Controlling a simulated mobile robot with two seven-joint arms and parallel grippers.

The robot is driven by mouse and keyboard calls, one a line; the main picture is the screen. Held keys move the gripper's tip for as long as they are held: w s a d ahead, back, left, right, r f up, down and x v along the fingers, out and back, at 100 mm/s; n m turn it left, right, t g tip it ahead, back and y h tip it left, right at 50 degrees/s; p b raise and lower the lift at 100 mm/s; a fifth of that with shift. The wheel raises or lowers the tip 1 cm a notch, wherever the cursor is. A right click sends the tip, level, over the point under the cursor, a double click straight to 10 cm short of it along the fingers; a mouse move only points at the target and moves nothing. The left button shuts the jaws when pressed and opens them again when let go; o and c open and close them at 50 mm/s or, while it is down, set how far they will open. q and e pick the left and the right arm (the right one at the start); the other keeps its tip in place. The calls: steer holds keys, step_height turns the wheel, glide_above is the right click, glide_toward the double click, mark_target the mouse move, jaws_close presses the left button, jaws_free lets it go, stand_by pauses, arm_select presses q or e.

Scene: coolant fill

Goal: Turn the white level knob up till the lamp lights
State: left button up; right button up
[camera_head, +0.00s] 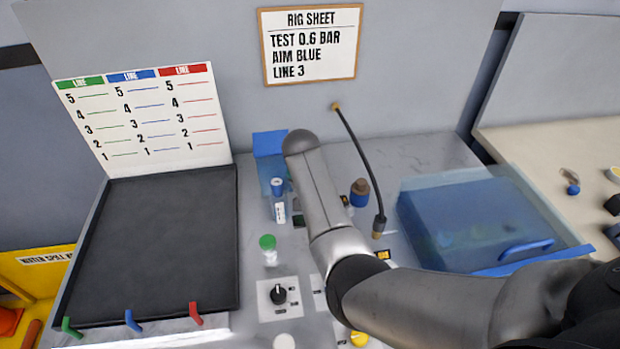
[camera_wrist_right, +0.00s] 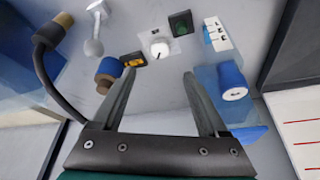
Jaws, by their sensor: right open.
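The white level knob (camera_wrist_right: 159,47) sits on a pale plate on the panel in the right wrist view, with a dark pointer mark on it. A dark green square (camera_wrist_right: 181,23) beside it looks like the lamp and appears unlit. My right gripper (camera_wrist_right: 159,75) is open and empty, its two fingers spread with the knob seen beyond and between the tips; I cannot tell the exact gap. In the head view my right arm hides the knob and the gripper. My left gripper is in neither view.
Near the knob stand a blue bottle with a brown cap (camera_head: 360,192), a hanging hose (camera_head: 362,165) and a blue-capped vial (camera_head: 277,187). A black selector knob (camera_head: 279,294) and a green-capped vial (camera_head: 268,250) lie nearer. A clear blue cover (camera_head: 470,220) stands right.

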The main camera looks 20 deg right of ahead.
steer(key=v, duration=0.4)
steer(key=shift+r+p, duration=0.15)
steer(key=shift+p, duration=0.15)
